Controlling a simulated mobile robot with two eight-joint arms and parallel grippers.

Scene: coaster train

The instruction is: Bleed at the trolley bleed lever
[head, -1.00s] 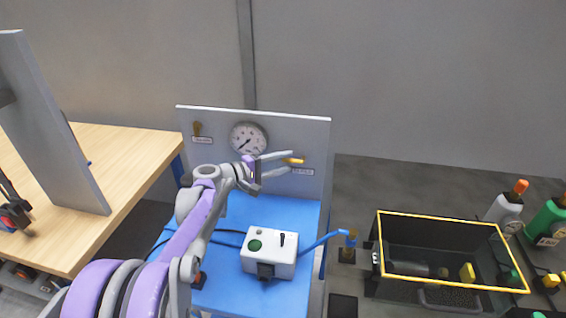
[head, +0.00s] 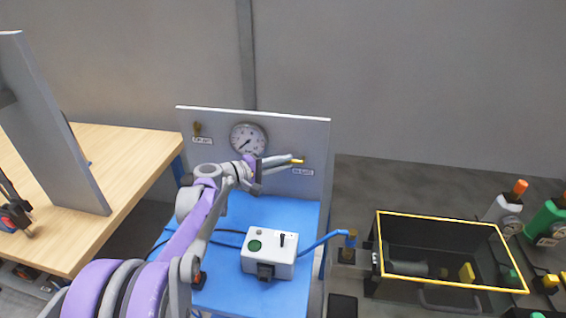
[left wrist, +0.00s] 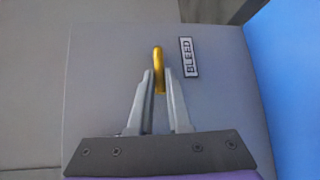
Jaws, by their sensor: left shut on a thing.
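The yellow bleed lever (head: 297,161) is on the right side of the grey trolley panel (head: 310,130). In the left wrist view the lever (left wrist: 158,62) stands out beside a label reading BLEED (left wrist: 188,57). My left gripper (head: 291,164) reaches the lever from the left. In the left wrist view its two fingers (left wrist: 159,85) are closed on the lever's lower part, and the upper part shows beyond the tips. The pressure gauge (head: 248,139) is on the panel to the left. My right gripper is not in view.
A second brass-coloured lever (head: 197,128) with a label is at the panel's upper left. A white box (head: 269,253) with a blue hose sits on the blue trolley top (head: 225,284). A yellow-rimmed black crate (head: 450,220) is at right, a wooden table (head: 120,140) at left.

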